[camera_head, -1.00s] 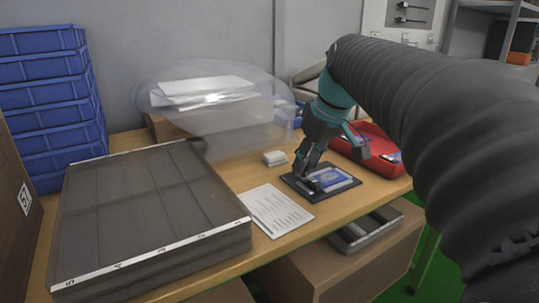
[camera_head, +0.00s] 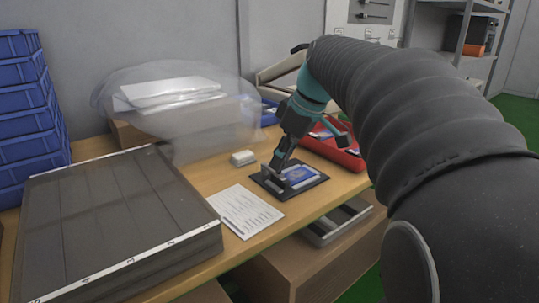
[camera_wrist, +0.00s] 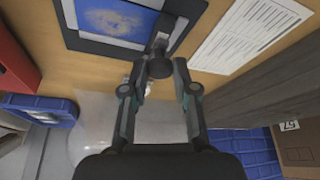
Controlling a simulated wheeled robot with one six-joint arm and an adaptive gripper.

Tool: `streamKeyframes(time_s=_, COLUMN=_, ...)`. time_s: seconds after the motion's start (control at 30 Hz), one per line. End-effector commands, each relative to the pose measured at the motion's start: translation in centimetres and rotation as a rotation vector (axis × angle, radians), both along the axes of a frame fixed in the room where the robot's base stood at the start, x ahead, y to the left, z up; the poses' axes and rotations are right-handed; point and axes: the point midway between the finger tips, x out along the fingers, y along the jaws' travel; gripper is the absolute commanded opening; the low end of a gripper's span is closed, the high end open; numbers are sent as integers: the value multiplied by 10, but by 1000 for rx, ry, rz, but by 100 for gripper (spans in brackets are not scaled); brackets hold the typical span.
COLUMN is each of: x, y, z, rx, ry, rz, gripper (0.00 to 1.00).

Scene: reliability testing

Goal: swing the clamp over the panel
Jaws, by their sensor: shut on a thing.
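The blue panel (camera_head: 300,174) lies in a dark, flat fixture (camera_head: 288,196) on the wooden table; the wrist view also shows the panel (camera_wrist: 115,20), with a pale border. The clamp (camera_wrist: 160,64) shows in the wrist view as a dark round knob on a short metal part at the fixture's edge, beside the panel. My gripper (camera_head: 276,166) is low over the fixture's left side. In the wrist view my gripper's fingers (camera_wrist: 156,78) stand on both sides of the knob and are shut on it. The fingers hide part of the clamp in the head view.
A printed sheet (camera_head: 244,211) lies left of the fixture, with a small white block (camera_head: 243,158) behind it. A red bin (camera_head: 340,155) stands close on the right. A large grey case (camera_head: 110,215) fills the table's left side. A bag-wrapped box (camera_head: 180,125) stands behind.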

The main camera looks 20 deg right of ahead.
Motion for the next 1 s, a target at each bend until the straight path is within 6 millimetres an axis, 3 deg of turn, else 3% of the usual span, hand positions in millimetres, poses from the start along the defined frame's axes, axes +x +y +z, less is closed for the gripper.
streamKeyframes(time_s=0.1, x=0, y=0, z=-1, rx=0, ry=2, rz=-1, gripper=0)
streamKeyframes(time_s=0.13, x=0, y=0, z=-1, rx=0, ry=2, rz=-1, gripper=33)
streamKeyframes(time_s=0.2, x=0, y=0, z=-1, rx=0, ry=1, rz=-1, gripper=50)
streamKeyframes(time_s=0.23, x=0, y=0, z=-1, rx=0, ry=1, rz=-1, gripper=53)
streamKeyframes(time_s=0.67, x=-2, y=-3, z=9, rx=-1, ry=-2, rz=-2, gripper=53)
streamKeyframes(time_s=1.0, x=-20, y=-19, z=66, rx=-2, ry=-3, rz=-3, gripper=53)
